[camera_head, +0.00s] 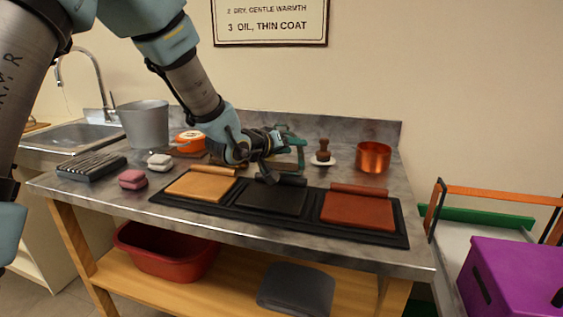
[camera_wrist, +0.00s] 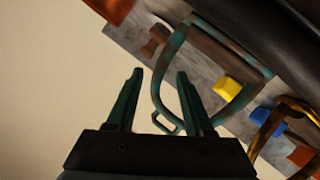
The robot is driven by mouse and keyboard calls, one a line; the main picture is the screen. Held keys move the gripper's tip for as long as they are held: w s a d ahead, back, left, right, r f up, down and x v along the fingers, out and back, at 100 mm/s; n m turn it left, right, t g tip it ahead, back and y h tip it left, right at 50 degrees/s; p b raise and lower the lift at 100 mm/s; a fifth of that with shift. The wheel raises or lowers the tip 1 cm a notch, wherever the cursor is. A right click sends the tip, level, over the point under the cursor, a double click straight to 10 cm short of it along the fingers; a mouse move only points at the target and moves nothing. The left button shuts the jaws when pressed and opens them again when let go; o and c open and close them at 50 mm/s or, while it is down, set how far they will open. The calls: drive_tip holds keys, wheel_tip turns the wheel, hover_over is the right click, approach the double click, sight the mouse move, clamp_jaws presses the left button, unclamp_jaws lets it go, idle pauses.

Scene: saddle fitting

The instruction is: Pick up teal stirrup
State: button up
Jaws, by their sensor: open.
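The teal stirrup (camera_wrist: 265,74) is a rounded loop with brownish patches and a small eye at its lower end. In the head view the teal stirrup (camera_head: 298,142) shows at the back of the metal bench, partly hidden by my gripper (camera_head: 277,142). In the wrist view my gripper (camera_wrist: 160,90) is open and empty. One side bar of the stirrup shows between the two fingertips; the right finger overlaps the loop's inside. I cannot tell the depth between them.
A wooden-handled tool (camera_head: 323,152) and a copper pot (camera_head: 373,157) stand to the right on the bench. A black tray (camera_head: 395,240) with leather pieces lies in front. A yellow block (camera_wrist: 228,88), a blue block (camera_wrist: 266,119) and a brass-coloured loop (camera_wrist: 258,140) are nearby.

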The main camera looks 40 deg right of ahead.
drive_tip(key=x, duration=0.2)
drive_tip(key=p+x, duration=0.1)
drive_tip(key=r+x, duration=0.1)
drive_tip(key=x, duration=0.1)
drive_tip(key=shift+w+d+f+p, duration=0.1)
drive_tip(key=shift+w+d+p, duration=0.1)
drive_tip(key=shift+d+p, duration=0.2)
drive_tip(key=shift+w+d+f, duration=0.1)
drive_tip(key=shift+d+f, duration=0.05)
drive_tip(key=shift+d, duration=0.2)
clamp_jaws()
